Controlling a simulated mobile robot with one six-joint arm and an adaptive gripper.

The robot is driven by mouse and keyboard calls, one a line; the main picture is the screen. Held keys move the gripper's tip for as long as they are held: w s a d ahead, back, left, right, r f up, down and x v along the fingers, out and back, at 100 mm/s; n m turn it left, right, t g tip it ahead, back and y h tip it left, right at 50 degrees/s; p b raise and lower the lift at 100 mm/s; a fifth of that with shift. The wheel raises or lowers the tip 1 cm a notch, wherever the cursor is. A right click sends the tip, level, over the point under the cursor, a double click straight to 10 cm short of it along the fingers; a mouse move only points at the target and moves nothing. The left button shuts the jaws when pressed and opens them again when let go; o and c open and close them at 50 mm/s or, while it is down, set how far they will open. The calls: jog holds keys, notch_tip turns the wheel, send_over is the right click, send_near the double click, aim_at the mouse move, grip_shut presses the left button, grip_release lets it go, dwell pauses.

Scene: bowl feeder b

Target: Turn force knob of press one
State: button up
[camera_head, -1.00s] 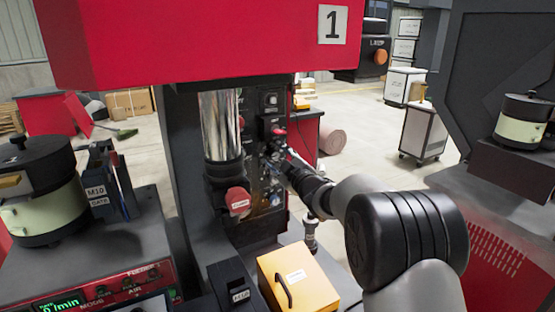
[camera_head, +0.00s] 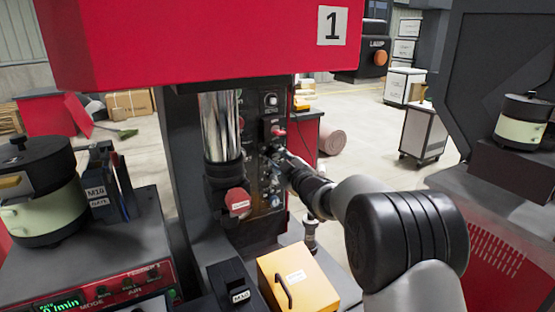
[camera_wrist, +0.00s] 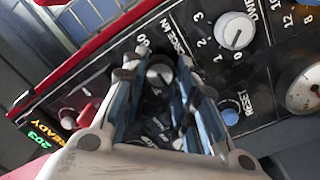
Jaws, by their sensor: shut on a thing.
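Press one (camera_head: 200,40) has a red head with a "1" plate above a dark control panel (camera_head: 270,105). My gripper (camera_head: 275,155) reaches this panel from the right. In the wrist view, the two blue-grey fingers of my gripper (camera_wrist: 160,85) stand on both sides of a knob (camera_wrist: 160,72) and are shut on it. Its pointer and part of its scale are hidden by the fingers; the label beside it is only partly readable. A white dwell knob (camera_wrist: 234,31) sits at its upper right, apart from my gripper.
A blue reset button (camera_wrist: 230,110) and a round gauge (camera_wrist: 303,90) lie right of my fingers. A red switch (camera_wrist: 87,116) is at left. A red knob (camera_head: 238,200) and a yellow box with a handle (camera_head: 297,275) are low in front of the press.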

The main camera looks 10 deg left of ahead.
jog(key=m+p, duration=0.3)
jog(key=m, duration=0.1)
jog(key=shift+r, duration=0.15)
jog(key=shift+m+p, duration=1.7)
jog(key=shift+m, duration=0.5)
jog(key=o, duration=1.1)
jog(key=v, duration=1.2)
jog(key=shift+d, duration=0.15)
